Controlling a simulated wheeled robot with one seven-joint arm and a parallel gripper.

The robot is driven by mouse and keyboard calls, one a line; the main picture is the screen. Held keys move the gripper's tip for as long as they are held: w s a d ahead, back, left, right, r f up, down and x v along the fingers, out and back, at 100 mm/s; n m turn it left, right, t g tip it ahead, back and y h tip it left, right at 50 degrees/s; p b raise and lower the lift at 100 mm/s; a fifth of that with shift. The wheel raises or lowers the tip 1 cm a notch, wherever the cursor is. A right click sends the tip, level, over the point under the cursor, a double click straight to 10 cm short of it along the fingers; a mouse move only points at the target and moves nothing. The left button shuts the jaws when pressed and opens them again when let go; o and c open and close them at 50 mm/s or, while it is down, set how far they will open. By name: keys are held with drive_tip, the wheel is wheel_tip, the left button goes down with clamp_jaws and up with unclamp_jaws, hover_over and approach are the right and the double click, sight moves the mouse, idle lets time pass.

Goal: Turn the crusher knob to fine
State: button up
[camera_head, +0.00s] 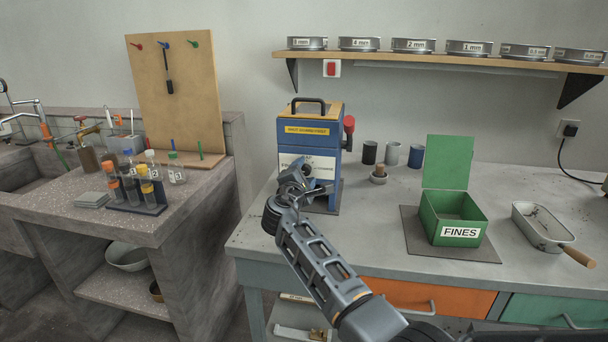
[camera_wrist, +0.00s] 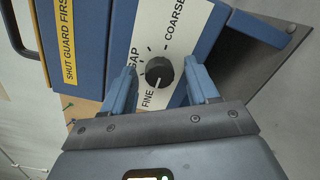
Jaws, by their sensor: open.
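The crusher (camera_head: 286,134) is a blue box with a wooden top and a black handle, at the back of the bench in the head view. Its round black knob (camera_wrist: 159,70) sits on a white plate marked COARSE, GAP and FINE in the wrist view. A pale mark on the knob's lower edge appears to point toward the FINE end. My gripper (camera_wrist: 160,76) is open, with one blue finger on each side of the knob and gaps between. In the head view my gripper (camera_head: 293,180) is at the crusher's front and hides the knob.
The green FINES box (camera_head: 460,234) stands open-lidded on a dark mat to the right. A metal pan (camera_head: 541,222) lies farther right. A small pot (camera_head: 378,179) with a brown stopper and several cups are beside the crusher. A red knob (camera_head: 349,122) sticks out at its right side.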

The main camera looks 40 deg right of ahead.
drive_tip(key=v, duration=0.7)
drive_tip(key=shift+s+a, duration=0.25)
drive_tip(key=shift+a, duration=0.05)
idle(0.4)
